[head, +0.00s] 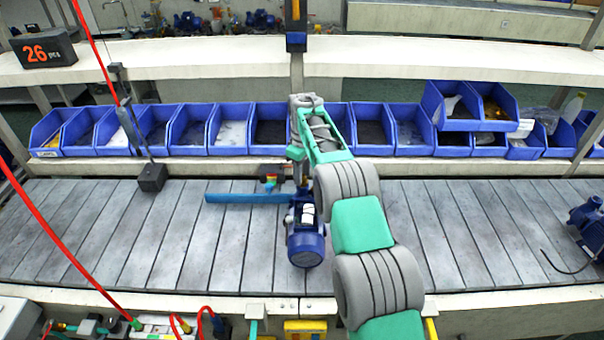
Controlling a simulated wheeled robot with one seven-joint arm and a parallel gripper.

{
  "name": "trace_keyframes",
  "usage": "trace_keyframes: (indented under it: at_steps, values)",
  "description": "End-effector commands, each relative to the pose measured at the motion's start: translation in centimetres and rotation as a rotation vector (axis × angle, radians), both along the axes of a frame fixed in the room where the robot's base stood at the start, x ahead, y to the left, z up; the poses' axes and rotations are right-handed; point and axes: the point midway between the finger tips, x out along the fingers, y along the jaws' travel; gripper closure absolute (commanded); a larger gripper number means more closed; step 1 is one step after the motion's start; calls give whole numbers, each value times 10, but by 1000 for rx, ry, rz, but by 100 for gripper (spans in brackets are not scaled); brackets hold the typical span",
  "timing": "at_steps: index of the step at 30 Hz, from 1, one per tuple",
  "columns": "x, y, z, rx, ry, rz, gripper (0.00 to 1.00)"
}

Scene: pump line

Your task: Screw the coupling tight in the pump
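The blue pump (306,240) stands on the slatted grey conveyor (130,235), just left of my arm, with a white label on its body. My green and grey arm reaches over the conveyor and bends down at its far end above the pump's back side. My gripper is mostly hidden behind my own arm there, and its fingers cannot be made out. A coupling cannot be picked out in this view. A small red, yellow and green part (271,181) shows left of the arm's end, above a long blue bar (248,198).
A row of blue bins (232,130) lines the back of the conveyor, with two more stacked at right. Another blue pump (588,225) with a dark cable sits at the right edge. A black box hangs on a rod (152,178) at left. Red hoses cross the left side.

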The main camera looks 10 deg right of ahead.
Motion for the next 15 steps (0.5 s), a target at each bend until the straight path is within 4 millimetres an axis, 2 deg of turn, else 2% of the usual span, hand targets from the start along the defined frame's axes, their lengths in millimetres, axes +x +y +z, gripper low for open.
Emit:
trace_keyframes:
  at_steps: [6, 15]
  values:
    - [0, 0, 0, 0, 0, 270, 61]
    - [0, 0, 0, 0, 0, 323, 61]
